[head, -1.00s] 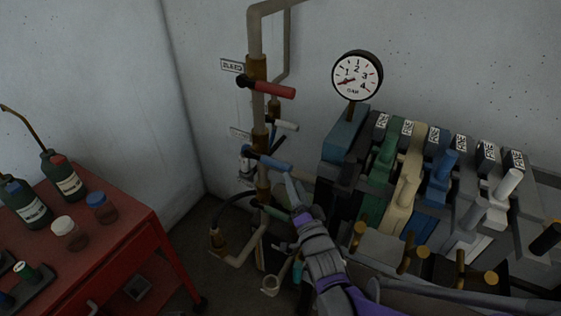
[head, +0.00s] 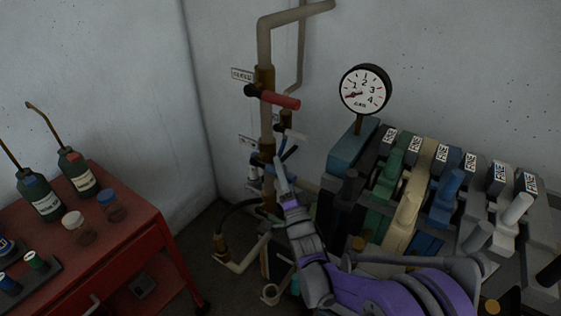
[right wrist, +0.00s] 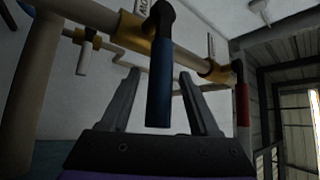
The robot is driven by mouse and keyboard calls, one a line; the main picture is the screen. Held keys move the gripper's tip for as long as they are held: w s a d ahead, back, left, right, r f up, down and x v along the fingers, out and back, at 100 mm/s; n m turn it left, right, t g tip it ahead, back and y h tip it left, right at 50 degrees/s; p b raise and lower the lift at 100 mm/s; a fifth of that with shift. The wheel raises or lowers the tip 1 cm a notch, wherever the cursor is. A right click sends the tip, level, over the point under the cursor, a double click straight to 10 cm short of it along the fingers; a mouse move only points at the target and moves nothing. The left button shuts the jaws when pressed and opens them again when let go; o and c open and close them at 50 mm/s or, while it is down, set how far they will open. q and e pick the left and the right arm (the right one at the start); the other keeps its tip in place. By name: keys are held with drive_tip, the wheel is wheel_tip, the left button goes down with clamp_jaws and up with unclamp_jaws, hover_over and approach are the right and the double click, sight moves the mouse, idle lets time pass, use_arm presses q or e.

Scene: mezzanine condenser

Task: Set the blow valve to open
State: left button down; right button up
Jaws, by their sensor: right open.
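Valves with coloured lever handles sit on a brown vertical pipe in the head view. One has a red handle (head: 280,98) at the top. A blue handle (head: 269,170) is lower, partly hidden by my right gripper (head: 281,166). The labels are too blurred to read, so I cannot tell from them which is the blow valve. In the right wrist view, the blue handle (right wrist: 159,92) shows between the two open fingers of my right gripper (right wrist: 158,85), with gaps on both sides. The red handle (right wrist: 242,105) is farther right. My left gripper is not in view.
A small white handle (head: 293,132) is between the red and blue ones. A gauge (head: 366,90) and a row of coloured levers (head: 410,200) stand to the right. A red cart (head: 120,240) with bottles is at the left. Floor between cart and pipe is partly open.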

drive_tip(key=shift+x, duration=1)
drive_tip(key=shift+c, duration=0.2)
clamp_jaws()
idle(0.6)
